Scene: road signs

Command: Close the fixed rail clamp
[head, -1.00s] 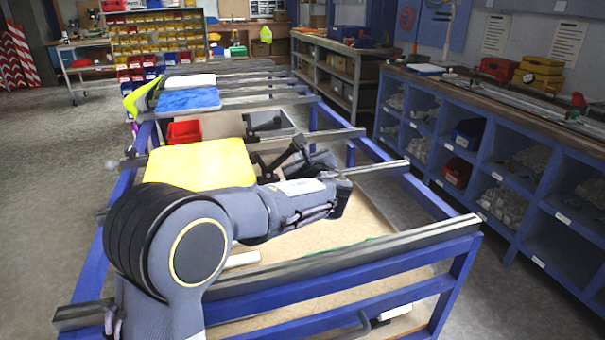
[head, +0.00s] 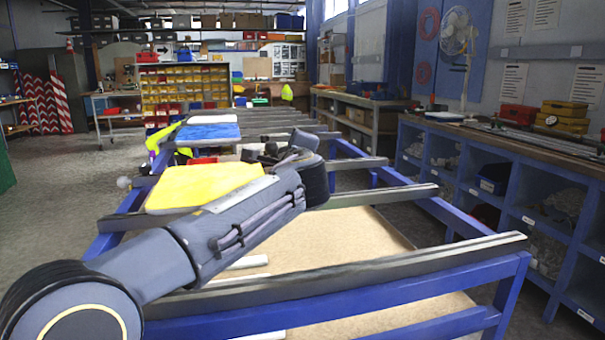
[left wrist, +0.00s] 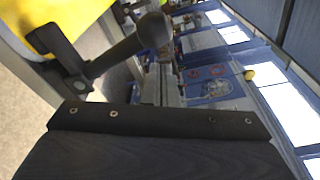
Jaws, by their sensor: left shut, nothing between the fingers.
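The black rail clamp shows close up in the left wrist view, its base (left wrist: 68,72) beside the yellow sign (left wrist: 70,20). Its lever (left wrist: 118,52) slants away from the base and ends in a round knob (left wrist: 153,29). My left gripper (left wrist: 155,122) is shut and empty, its dark end across the bottom of that view. A gap seems to separate it from the lever, though contact is hard to judge. In the head view my left forearm hides much of the clamp area behind the yellow sign (head: 200,185). My right gripper is not in view.
A blue frame (head: 480,290) with grey cross rails (head: 370,270) fills the middle of the head view. A blue sign (head: 207,132) lies farther back on it. Blue shelving (head: 515,180) stands on the right. Open floor (head: 60,190) lies to the left.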

